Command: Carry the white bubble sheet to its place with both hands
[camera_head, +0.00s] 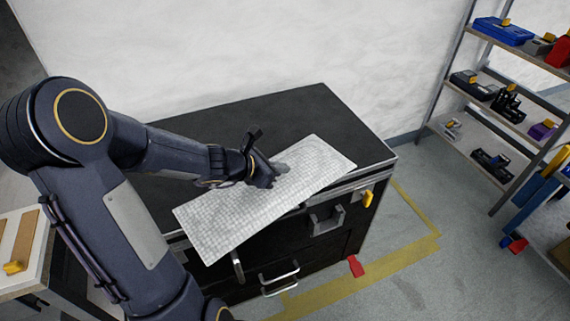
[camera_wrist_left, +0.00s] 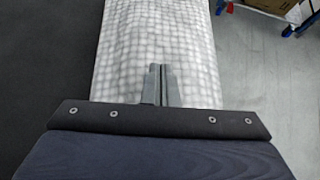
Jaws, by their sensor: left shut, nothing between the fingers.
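The white bubble sheet (camera_head: 230,213) is a long flat rectangle with a grid of small cells. In the head view it lies slantwise along the front edge of the black cabinet top, and its near edge sticks out past that edge. My left gripper (camera_head: 282,169) is over the middle of the sheet, with its fingers closed together. In the left wrist view the shut fingers (camera_wrist_left: 160,82) point along the sheet (camera_wrist_left: 120,45), with nothing seen between them. I cannot tell whether they touch it. My right gripper is in neither view.
The black cabinet top (camera_head: 310,105) is bare behind the sheet. Handles (camera_head: 280,278) stick out from its front. A shelf rack (camera_head: 490,100) with boxes and tools stands at the right. The floor between them, with yellow tape (camera_head: 410,255), is mostly clear. A red object (camera_head: 355,266) is by the cabinet.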

